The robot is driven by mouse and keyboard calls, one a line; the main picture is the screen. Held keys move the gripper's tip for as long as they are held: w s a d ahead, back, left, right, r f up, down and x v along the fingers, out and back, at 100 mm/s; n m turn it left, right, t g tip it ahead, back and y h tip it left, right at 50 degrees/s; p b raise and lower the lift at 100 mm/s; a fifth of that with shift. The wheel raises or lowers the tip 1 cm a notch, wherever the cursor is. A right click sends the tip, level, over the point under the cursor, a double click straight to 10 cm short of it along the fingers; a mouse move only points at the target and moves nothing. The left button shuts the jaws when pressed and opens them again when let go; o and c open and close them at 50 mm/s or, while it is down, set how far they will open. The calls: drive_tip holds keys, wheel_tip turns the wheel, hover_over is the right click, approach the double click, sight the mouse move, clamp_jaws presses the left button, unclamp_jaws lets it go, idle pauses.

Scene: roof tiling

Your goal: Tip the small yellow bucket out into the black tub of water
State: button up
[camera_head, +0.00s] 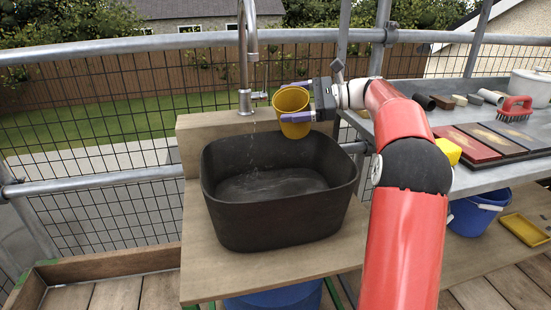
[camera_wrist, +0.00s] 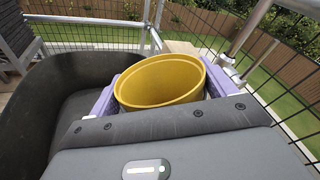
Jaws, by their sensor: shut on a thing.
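The small yellow bucket (camera_head: 292,112) is held above the back right rim of the black tub (camera_head: 278,218). My gripper (camera_head: 297,103) is shut on the bucket, with its purple fingers on either side of it. The bucket is tilted slightly in the head view. In the wrist view the bucket (camera_wrist: 160,80) shows its open mouth, and the inside that shows looks plain yellow; its bottom is hidden. The tub stands on a wooden bench and holds water (camera_head: 270,186). It also shows at the left in the wrist view (camera_wrist: 75,75).
A metal tap (camera_head: 246,60) stands behind the tub, with a thin stream falling into it. A grey shelf at the right holds a red brush (camera_head: 514,108), dark and red tiles (camera_head: 490,140) and a white pot (camera_head: 530,86). A blue bucket (camera_head: 478,212) stands below.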

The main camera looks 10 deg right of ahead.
sight(280, 113)
drive_tip(key=shift+s+a+f+n+h, duration=0.2)
drive_tip(key=shift+s+a+n, duration=0.15)
drive_tip(key=shift+s, duration=0.1)
drive_tip(key=shift+s+a+f+n+h, duration=0.2)
drive_tip(key=shift+s+a+n, duration=0.1)
drive_tip(key=shift+s+n, duration=0.1)
drive_tip(key=shift+s+a+f+n+t+h, duration=0.3)
drive_tip(key=shift+s+f+n+h, duration=0.15)
drive_tip(key=shift+n, duration=0.2)
drive_tip(key=shift+a+r+n+h, duration=0.1)
drive_tip(key=shift+r+n+h, duration=0.15)
drive_tip(key=shift+n, duration=0.45)
drive_tip(key=shift+s+a+f+n+t+h, duration=0.15)
drive_tip(key=shift+s+f+n+t+h, duration=0.1)
drive_tip(key=shift+f+n, duration=0.2)
drive_tip(key=shift+s+a+f+n+t+h, duration=0.15)
drive_tip(key=shift+f+n+t, duration=0.15)
drive_tip(key=shift+n, duration=0.15)
drive_tip(key=f+b, duration=0.1)
drive_tip(key=b, duration=0.2)
drive_tip(key=shift+s+a+f+n+t, duration=0.15)
drive_tip(key=shift+s+f+n+t, duration=0.1)
drive_tip(key=shift+f+n, duration=0.15)
drive_tip(key=s+a+n+b, duration=0.1)
drive_tip(key=b, duration=0.3)
drive_tip(key=shift+s+r+h, duration=0.1)
drive_tip(key=shift+s+h, duration=0.1)
drive_tip(key=shift+h, duration=0.2)
